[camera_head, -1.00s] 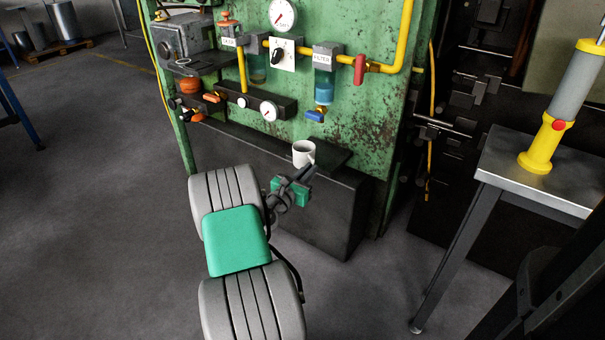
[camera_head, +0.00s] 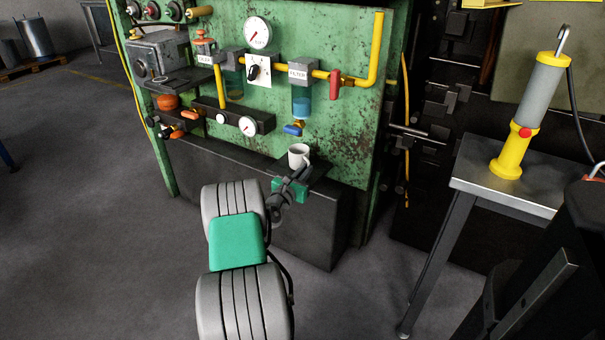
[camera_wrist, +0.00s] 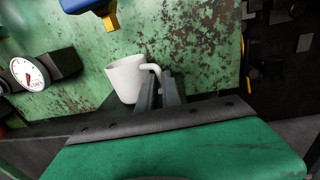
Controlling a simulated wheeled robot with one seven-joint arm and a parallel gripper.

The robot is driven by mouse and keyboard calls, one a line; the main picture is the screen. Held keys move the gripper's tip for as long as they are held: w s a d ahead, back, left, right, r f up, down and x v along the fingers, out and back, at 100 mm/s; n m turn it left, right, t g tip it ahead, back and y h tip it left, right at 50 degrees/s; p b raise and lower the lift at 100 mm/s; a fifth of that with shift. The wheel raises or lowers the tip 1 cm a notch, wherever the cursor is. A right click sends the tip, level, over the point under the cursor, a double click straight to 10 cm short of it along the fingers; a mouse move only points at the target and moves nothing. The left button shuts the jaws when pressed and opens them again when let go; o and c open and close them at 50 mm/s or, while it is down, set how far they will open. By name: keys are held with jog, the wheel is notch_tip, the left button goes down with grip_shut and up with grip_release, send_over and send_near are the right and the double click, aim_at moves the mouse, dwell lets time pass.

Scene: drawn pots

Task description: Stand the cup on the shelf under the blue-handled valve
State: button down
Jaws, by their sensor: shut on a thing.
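The white cup (camera_head: 298,154) is beside the green panel, close below the blue-handled valve (camera_head: 293,128) and slightly to its right in the head view. My gripper (camera_head: 304,167) is shut on the cup's handle. In the wrist view the fingers (camera_wrist: 158,86) pinch the handle at the right side of the cup (camera_wrist: 126,78), which looks slightly tilted in that picture. The blue handle (camera_wrist: 82,5) shows above and left of the cup. The dark shelf (camera_head: 319,167) lies under the cup area. I cannot tell whether the cup's base touches it.
A filter bowl (camera_head: 302,104) hangs above the valve. A pressure gauge (camera_head: 248,126) is to the left, and a red-handled valve (camera_head: 335,84) is up and right on the yellow pipe.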

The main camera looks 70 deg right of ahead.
jog(key=shift+f, duration=0.4)
dwell(0.3)
jog(key=c, duration=1.5)
grip_release()
jog(key=shift+o, duration=0.2)
jog(key=shift+a, duration=0.15)
jog(key=a+p, duration=0.1)
jog(key=a, duration=0.6)
jog(key=shift+w+a, duration=0.25)
jog(key=shift+w, duration=0.05)
jog(key=shift+r+p, duration=0.1)
jog(key=shift+p, duration=0.2)
